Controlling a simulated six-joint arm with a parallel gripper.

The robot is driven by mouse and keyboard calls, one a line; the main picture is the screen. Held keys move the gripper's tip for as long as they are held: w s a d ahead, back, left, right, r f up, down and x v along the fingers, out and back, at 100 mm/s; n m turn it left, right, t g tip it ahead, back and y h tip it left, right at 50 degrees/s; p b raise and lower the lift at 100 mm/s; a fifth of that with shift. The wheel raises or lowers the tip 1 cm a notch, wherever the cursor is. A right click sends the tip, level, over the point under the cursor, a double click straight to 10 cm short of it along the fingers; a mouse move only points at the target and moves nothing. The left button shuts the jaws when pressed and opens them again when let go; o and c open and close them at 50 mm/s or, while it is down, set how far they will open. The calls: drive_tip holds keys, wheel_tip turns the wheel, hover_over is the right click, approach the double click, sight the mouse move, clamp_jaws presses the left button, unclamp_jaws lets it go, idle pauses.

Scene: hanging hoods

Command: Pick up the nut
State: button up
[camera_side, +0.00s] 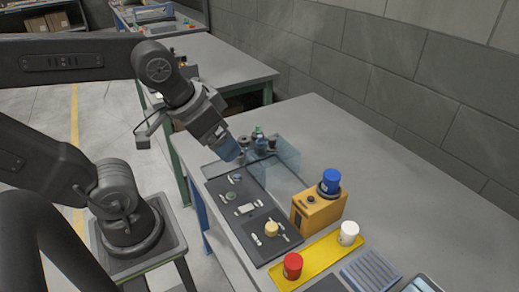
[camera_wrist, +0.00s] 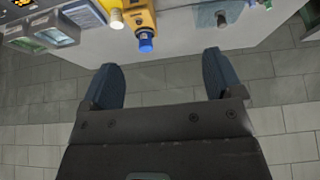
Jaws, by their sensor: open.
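My gripper (camera_side: 229,151) is above the far end of the dark mat (camera_side: 212,174) in the side view. In the wrist view my gripper (camera_wrist: 160,78) shows two blue fingers spread wide with nothing between them. Small parts lie on the mat, among them a green round part (camera_side: 231,197), a pale block (camera_side: 246,208) and a yellow round part (camera_side: 271,229). I cannot tell which small part is the nut. The wrist view does not show the mat.
A clear box (camera_side: 287,160) with small items stands by the gripper. An orange box (camera_side: 318,208) carries a blue cap (camera_side: 331,178). A yellow tray (camera_side: 322,260) holds a red cylinder (camera_side: 292,265) and a white cylinder (camera_side: 348,232). The table's back right is clear.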

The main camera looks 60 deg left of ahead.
drive_tip(key=shift+c, duration=0.3)
drive_tip(key=shift+c, duration=1)
